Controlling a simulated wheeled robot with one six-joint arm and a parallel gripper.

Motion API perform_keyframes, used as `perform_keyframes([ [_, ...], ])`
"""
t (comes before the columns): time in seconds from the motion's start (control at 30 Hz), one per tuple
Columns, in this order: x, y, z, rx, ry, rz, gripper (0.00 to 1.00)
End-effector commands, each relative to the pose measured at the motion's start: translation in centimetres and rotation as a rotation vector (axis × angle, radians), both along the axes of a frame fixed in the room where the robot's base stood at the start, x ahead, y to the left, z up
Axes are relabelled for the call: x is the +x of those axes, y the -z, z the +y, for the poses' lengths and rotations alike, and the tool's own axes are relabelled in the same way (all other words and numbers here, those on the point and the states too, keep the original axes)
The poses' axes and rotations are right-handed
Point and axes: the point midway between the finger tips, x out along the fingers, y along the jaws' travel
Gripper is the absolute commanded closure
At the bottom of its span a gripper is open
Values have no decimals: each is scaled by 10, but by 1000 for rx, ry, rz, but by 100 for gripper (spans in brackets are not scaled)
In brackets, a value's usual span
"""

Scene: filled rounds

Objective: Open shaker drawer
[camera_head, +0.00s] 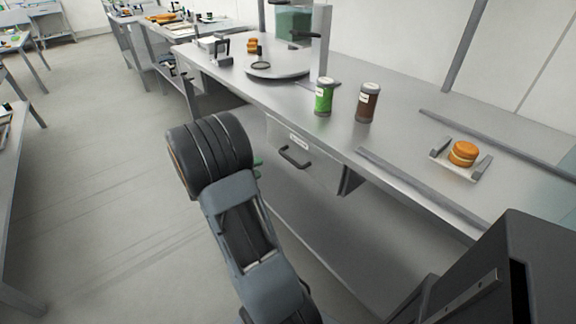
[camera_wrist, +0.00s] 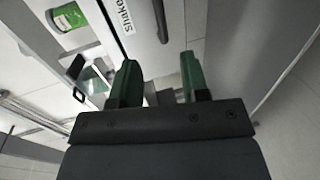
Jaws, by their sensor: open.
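The shaker drawer (camera_head: 318,170) sits under the steel counter and looks closed, with a white label and a dark bar handle (camera_head: 294,158). In the wrist view, the drawer front (camera_wrist: 128,38) shows a label reading "Shake…", partly cut off, and the handle (camera_wrist: 161,22) runs in from the top edge. My gripper (camera_wrist: 158,62) is open and empty, its two green fingers apart. The handle's visible end lies ahead of the gap between the fingertips, apart from them. In the head view my wrist hides most of the gripper, left of the drawer.
A green shaker (camera_head: 324,98) and a brown shaker (camera_head: 367,103) stand on the counter (camera_head: 405,150) above the drawer. A burger bun (camera_head: 462,153) sits on a small tray at right. A round plate (camera_head: 278,68) lies farther back. The floor (camera_head: 110,200) at left is clear.

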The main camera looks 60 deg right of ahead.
Motion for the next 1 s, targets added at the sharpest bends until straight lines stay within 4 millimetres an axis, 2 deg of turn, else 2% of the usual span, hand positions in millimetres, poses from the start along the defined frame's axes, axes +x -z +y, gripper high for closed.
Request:
perform_keyframes([
  [0.6,-31,25,-99,-19,-2,3,58],
  [0.8,-37,29,-120,-19,-5,3,58],
  [1.0,-40,31,-129,-19,-6,3,58],
])
